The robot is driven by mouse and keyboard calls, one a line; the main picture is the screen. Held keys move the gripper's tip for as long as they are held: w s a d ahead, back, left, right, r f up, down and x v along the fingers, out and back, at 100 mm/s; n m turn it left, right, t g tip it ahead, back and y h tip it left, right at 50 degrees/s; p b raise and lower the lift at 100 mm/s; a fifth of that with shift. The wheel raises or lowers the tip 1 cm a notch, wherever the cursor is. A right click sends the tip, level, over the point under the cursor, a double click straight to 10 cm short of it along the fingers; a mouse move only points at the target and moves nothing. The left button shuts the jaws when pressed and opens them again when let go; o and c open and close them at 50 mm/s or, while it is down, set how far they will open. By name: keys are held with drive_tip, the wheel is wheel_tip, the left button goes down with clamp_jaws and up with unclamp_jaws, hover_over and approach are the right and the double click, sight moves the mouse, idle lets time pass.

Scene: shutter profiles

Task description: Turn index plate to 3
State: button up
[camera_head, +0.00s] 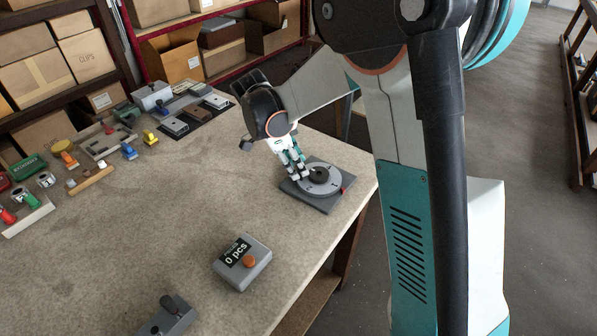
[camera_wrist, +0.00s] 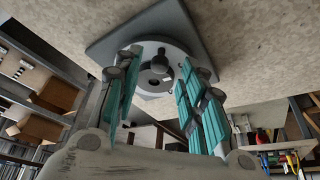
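The index plate (camera_head: 321,180) is a light grey disc with a dark central knob (camera_head: 319,174), mounted on a dark grey square base (camera_head: 325,205). A small red marker (camera_head: 343,190) sits at the disc's right edge. My gripper (camera_head: 300,172) is at the disc's left side, just over it. In the wrist view the disc (camera_wrist: 178,55) and the knob (camera_wrist: 159,64) show between and beyond my teal-padded fingers (camera_wrist: 155,95). The fingers are spread apart with nothing between the pads. Whether a fingertip touches the disc cannot be told. The numbers on the disc are too small to read.
A grey counter box (camera_head: 242,262) reading "0 pcs" with an orange button stands nearer on the table (camera_head: 180,215). A grey device (camera_head: 168,316) with a dark lever is at the front edge. Several fixtures and parts line the left and back. The table's middle is clear.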

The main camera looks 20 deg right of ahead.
drive_tip(key=shift+x, duration=1.1)
clamp_jaws()
drive_tip(key=shift+s+n, duration=0.2)
drive_tip(key=shift+n, duration=0.1)
